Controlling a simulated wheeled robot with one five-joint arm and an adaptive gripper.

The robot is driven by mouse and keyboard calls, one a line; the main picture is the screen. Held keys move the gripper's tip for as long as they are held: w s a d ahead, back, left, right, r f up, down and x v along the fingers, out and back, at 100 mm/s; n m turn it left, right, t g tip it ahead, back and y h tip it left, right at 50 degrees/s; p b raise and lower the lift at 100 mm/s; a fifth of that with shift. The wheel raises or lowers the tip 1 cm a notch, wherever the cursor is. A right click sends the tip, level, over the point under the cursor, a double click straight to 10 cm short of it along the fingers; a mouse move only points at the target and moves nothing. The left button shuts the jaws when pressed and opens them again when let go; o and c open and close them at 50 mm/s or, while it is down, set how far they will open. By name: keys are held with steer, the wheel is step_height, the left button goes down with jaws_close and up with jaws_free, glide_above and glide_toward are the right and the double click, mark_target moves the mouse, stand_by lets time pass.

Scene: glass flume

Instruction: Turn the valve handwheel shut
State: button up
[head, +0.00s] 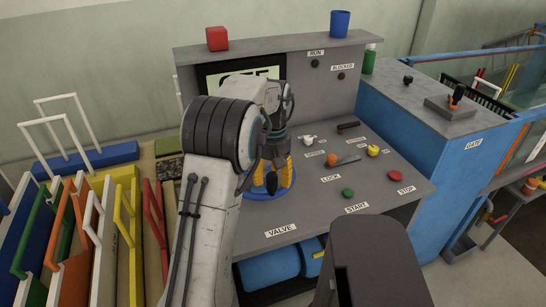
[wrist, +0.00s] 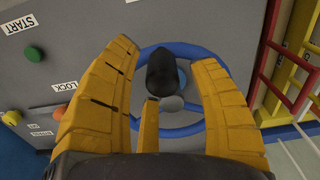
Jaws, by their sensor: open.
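The blue valve handwheel (wrist: 188,130) lies flat on the grey console top above the VALVE label (head: 281,230). A black knob (wrist: 162,70) stands up from it. In the head view only part of the blue wheel (head: 262,196) shows below my gripper; my arm hides the rest. My gripper (head: 281,178) is pointed down over the wheel with its yellow fingers apart. In the wrist view the fingers of my gripper (wrist: 166,55) stand on either side of the black knob, with gaps between. I cannot tell whether they touch the wheel.
Right of the wheel are the LOCK lever (head: 345,160), green START button (head: 348,193) and red STOP button (head: 395,175). Coloured racks (head: 125,230) stand close on the left. A red block (head: 217,38) and blue cup (head: 340,23) sit on the console's upper ledge.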

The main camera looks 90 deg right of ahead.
step_height(320, 180, up, 8)
steer(key=shift+r, duration=0.1)
stand_by(0.4)
stand_by(0.7)
